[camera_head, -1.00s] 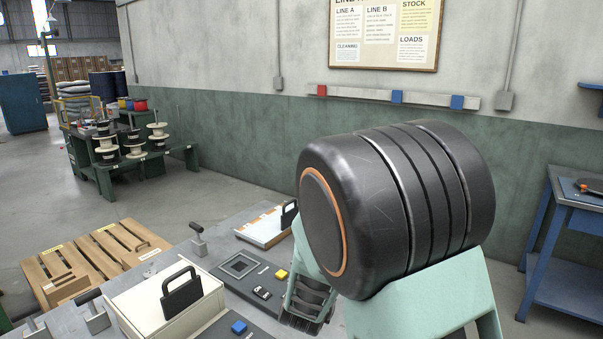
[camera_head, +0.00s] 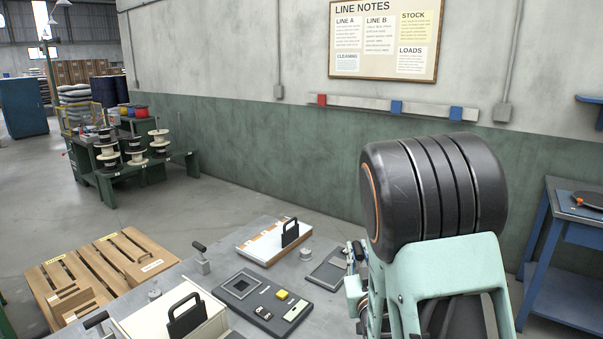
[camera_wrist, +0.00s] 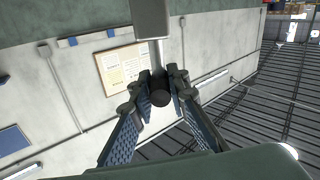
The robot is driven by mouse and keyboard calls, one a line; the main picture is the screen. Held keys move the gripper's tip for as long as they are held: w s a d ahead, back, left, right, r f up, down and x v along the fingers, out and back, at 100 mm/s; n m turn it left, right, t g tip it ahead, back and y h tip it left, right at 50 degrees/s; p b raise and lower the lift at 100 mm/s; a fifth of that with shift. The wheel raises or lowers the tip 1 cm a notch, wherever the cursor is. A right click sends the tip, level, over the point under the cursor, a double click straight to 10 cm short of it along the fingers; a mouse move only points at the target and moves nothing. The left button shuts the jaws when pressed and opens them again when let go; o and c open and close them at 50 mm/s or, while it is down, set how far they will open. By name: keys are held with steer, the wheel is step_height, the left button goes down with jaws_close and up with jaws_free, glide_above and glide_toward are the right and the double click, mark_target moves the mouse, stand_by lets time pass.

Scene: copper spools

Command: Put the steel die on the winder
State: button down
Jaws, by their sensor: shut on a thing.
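My gripper (camera_wrist: 160,88) is shut on the black grip (camera_wrist: 160,98) of a tool in the wrist view. A thin rod joins the grip to a grey metal block (camera_wrist: 152,18), which looks like the steel die. The block is clear of any surface there. In the head view my arm hides most of the gripper, and I cannot make out the held die. A dark panel (camera_head: 232,290) with a square recess, a yellow button and a small display lies on the grey bench. I cannot tell for sure whether it is the winder.
Another handled metal piece (camera_head: 203,265) stands on the bench. A white box (camera_head: 150,318) with a black handle and a white-topped board (camera_head: 262,243) flank the panel. A second dark plate (camera_head: 328,270) lies right of it. A blue table (camera_head: 567,240) stands far right.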

step_height(320, 180, up, 6)
steer(key=p, duration=0.4)
steer(key=shift+s, duration=0.2)
